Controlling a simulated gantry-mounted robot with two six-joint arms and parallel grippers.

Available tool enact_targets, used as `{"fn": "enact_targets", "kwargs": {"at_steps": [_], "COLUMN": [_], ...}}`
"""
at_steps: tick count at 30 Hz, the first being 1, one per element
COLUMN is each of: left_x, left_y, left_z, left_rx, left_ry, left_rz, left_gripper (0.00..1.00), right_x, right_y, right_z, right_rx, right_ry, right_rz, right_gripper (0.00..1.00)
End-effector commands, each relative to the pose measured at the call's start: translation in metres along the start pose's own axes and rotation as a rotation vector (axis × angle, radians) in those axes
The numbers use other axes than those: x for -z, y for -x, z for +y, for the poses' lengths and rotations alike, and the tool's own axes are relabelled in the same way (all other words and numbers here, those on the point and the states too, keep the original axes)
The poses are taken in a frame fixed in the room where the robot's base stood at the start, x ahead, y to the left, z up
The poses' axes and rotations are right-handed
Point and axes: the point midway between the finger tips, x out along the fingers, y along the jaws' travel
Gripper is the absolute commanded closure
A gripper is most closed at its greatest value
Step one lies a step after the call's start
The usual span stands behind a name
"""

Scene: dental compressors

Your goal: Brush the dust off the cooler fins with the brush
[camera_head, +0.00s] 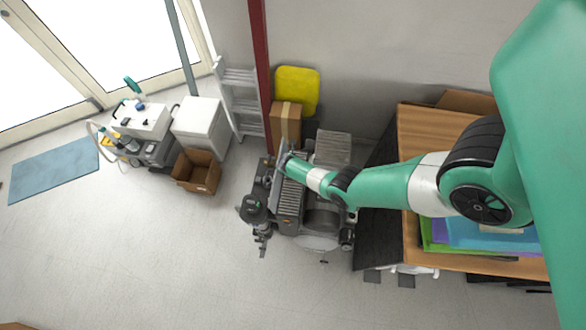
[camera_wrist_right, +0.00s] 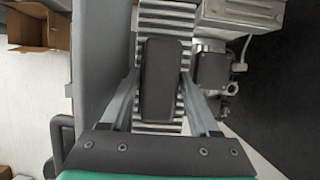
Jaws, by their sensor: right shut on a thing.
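The compressor (camera_head: 323,217) stands on the floor in the middle of the head view. Its cooler fins (camera_head: 291,196) show there as a dark ribbed block, and in the right wrist view (camera_wrist_right: 166,18) as a light grey ribbed strip. My right gripper (camera_wrist_right: 160,82) is shut on the brush (camera_wrist_right: 160,62), a dark oblong block between its two fingers. The brush lies over the fins in the wrist view and hides their middle. I cannot tell whether its underside touches them. Dust cannot be made out. In the head view my right gripper (camera_head: 283,160) is small above the compressor's far end. My left gripper is not in view.
A grey panel (camera_wrist_right: 100,60) rises close left of the fins, and a metal fitting (camera_wrist_right: 213,70) sits close right. An open cardboard box (camera_head: 197,172), a white cabinet (camera_head: 201,121) and a ladder (camera_head: 238,95) stand left of the compressor. A wooden table (camera_head: 430,125) stands right.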

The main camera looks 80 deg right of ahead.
Motion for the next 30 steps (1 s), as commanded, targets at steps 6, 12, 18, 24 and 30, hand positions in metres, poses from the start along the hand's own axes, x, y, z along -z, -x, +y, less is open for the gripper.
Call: {"fn": "enact_targets", "kwargs": {"at_steps": [6,12,18,24,30], "left_x": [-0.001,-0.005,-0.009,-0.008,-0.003], "left_y": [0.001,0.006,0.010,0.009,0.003], "left_z": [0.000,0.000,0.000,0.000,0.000], "left_rx": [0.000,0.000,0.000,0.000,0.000], "left_ry": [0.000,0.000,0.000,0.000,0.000], "left_rz": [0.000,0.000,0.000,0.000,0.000], "left_gripper": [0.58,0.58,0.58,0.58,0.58], "right_x": [-0.002,-0.014,-0.031,-0.033,-0.022], "right_y": [-0.003,-0.009,-0.015,-0.014,-0.007], "right_z": [-0.002,-0.003,-0.002,-0.002,-0.002], "right_rx": [0.004,0.005,0.005,0.004,0.004], "right_ry": [-0.001,-0.003,-0.002,0.000,0.003], "right_rz": [0.003,0.003,0.004,0.004,0.004], "right_gripper": [0.83,0.83,0.83,0.83,0.83]}}
